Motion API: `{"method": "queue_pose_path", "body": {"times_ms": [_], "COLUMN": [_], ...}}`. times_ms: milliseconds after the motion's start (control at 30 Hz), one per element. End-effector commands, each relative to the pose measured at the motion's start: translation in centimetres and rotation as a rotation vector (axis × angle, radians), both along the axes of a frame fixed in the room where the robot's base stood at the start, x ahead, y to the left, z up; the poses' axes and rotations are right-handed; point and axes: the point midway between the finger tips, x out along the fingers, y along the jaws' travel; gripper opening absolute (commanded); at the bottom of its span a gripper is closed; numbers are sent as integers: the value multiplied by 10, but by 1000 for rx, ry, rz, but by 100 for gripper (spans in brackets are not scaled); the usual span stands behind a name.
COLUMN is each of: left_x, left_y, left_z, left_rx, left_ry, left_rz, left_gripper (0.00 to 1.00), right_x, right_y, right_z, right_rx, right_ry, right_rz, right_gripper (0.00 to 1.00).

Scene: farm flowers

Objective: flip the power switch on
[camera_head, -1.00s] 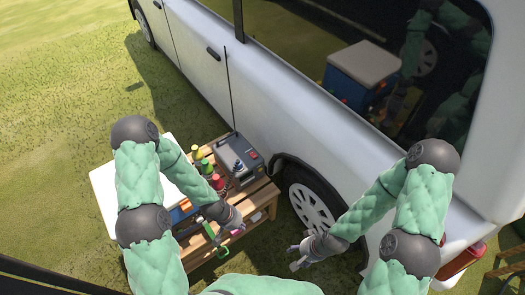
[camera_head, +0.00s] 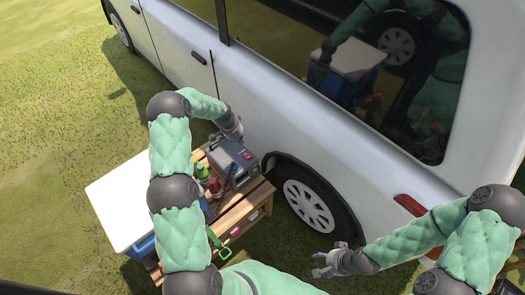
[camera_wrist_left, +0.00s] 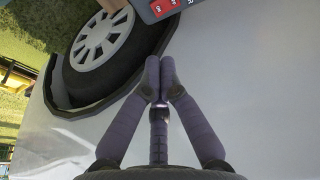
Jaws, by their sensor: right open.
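A grey box-shaped device (camera_head: 228,158) with a thin antenna stands on the wooden table beside the white van. A small red switch area (camera_head: 247,155) shows on its top edge. In the left wrist view, red switches (camera_wrist_left: 163,7) on the device's dark panel are at the top edge, partly cut off. My left gripper (camera_head: 238,136) is at the device's far side, close to the van. In the left wrist view its fingertips (camera_wrist_left: 160,65) meet with nothing between them, apart from the switches in the picture. My right gripper (camera_head: 318,264) is open and empty over the grass.
The van (camera_head: 300,110) stands right behind the table, its wheel (camera_head: 308,205) right of it. Colored bottles (camera_head: 203,172) stand left of the device. A white-lidded cooler (camera_head: 125,200) is at the left. A green-handled tool (camera_head: 224,252) is at the table's front.

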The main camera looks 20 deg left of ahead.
Motion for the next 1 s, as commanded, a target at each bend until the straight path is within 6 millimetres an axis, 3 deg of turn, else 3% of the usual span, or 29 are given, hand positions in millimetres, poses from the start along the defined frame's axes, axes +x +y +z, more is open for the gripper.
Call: {"method": "queue_pose_path", "body": {"times_ms": [133, 567, 1000], "left_x": [4, 5, 23], "left_y": [13, 12, 1], "left_z": [8, 3, -66], "left_rx": [13, 13, 13], "left_ry": [-5, -4, -4], "left_rz": [-14, -16, -15], "left_gripper": [0, 0, 0], "right_x": [0, 0, 0], "right_y": [0, 0, 0], "right_z": [1, -1, -23], "right_rx": [0, 0, 0], "right_ry": [0, 0, 0], "right_rz": [0, 0, 0], "right_gripper": [60, 60, 60]}}
